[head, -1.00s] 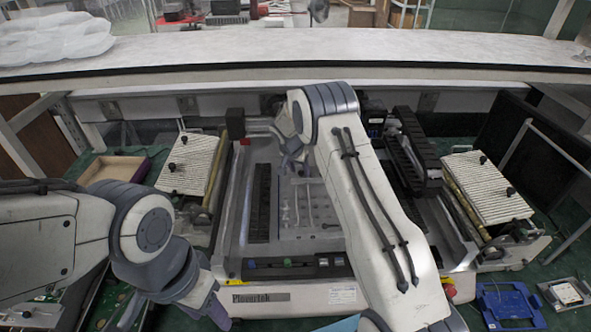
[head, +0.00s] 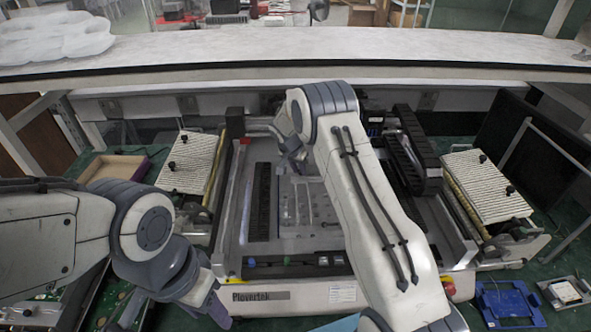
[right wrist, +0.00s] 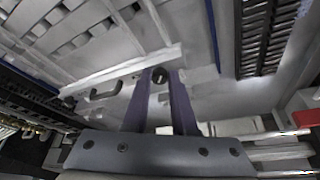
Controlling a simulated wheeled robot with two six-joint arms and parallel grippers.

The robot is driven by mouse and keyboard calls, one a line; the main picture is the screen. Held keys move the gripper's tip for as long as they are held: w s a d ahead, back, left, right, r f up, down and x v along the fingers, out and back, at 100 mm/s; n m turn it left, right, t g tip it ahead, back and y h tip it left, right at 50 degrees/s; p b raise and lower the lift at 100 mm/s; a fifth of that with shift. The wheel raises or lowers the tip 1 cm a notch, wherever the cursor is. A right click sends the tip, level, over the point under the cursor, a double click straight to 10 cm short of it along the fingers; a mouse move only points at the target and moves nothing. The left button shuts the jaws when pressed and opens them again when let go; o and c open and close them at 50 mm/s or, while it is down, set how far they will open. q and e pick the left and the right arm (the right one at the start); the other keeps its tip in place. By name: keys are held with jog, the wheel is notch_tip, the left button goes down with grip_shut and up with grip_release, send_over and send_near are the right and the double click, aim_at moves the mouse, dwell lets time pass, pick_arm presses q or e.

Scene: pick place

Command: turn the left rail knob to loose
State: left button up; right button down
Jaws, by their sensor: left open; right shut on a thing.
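A small dark round knob (right wrist: 160,76) on a pale metal rail (right wrist: 120,70) shows in the right wrist view. My right gripper (right wrist: 160,88) has its two purple fingers around it, shut on it. Which way the knob is turned cannot be read. In the head view my right arm reaches over the machine's deck (head: 262,152), and its gripper (head: 294,162) is mostly hidden by the arm. The knob cannot be made out there. My left gripper (head: 216,312) is low at the left front, open, with one purple finger showing and no thing seen in it.
Ribbed white plates with black knobs stand at the left (head: 187,165) and right (head: 487,188) of the machine. A wooden tray (head: 115,168) lies at the far left. A blue holder (head: 508,304) lies at front right. A white shelf (head: 300,48) crosses the back.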

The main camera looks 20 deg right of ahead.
jog(key=shift+w+r, duration=0.3)
jog(key=shift+w, duration=0.05)
dwell(0.3)
jog(key=c, duration=0.7)
grip_release()
jog(key=shift+d+f, duration=0.1)
jog(key=shift+s, duration=0.1)
jog(key=shift+s+a, duration=0.1)
jog(key=shift+a, duration=0.1)
jog(key=b+v, duration=0.3)
jog(key=v, duration=0.7)
jog(key=shift+b, duration=0.3)
